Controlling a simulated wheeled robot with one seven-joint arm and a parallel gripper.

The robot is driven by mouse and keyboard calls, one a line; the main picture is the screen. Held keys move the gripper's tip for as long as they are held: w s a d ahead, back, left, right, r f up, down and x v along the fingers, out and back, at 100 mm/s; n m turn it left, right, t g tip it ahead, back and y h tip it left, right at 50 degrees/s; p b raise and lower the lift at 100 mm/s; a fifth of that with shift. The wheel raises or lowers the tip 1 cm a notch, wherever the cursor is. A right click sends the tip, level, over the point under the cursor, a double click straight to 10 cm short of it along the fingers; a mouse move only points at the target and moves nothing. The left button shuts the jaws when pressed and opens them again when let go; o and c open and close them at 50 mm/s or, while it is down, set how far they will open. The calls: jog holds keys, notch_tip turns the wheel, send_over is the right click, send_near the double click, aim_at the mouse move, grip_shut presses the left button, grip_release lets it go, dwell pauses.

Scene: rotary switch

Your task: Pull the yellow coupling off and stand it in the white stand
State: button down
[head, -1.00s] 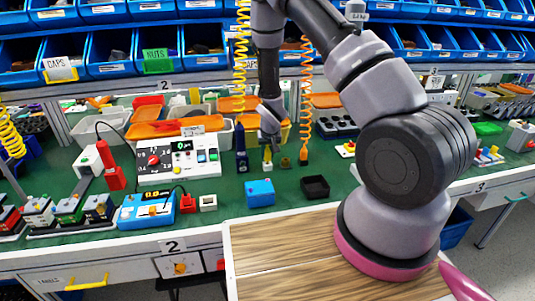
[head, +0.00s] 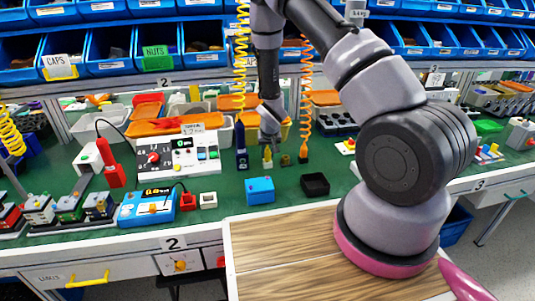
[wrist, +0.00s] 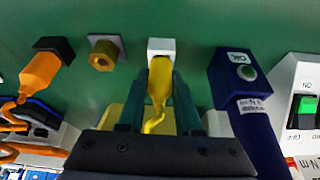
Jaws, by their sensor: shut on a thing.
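The yellow coupling (wrist: 160,82) is between the fingers of my gripper (wrist: 158,100), which is shut on it. Its far end meets the white stand (wrist: 162,46) in the wrist view; I cannot tell whether it is seated in it or just over it. The coupling's yellow hose (wrist: 153,123) trails back toward the gripper body. A bare brass fitting (wrist: 103,56) on a grey plate is just left of the stand. In the head view my gripper (head: 269,145) points down at the bench, with the coupling small and partly hidden below it.
An orange coupling (wrist: 40,75) on a black base is at the left, and a dark blue post (wrist: 242,95) with a green button stands close on the right. A blue box (head: 260,190) and a black tray (head: 315,184) lie in front. Green bench top is bare between them.

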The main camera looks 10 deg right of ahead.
jog(key=shift+f, duration=0.15)
jog(key=c, duration=0.5)
grip_release()
jog(key=v, duration=1)
jog(key=shift+s+r, duration=0.1)
jog(key=shift+r, duration=0.25)
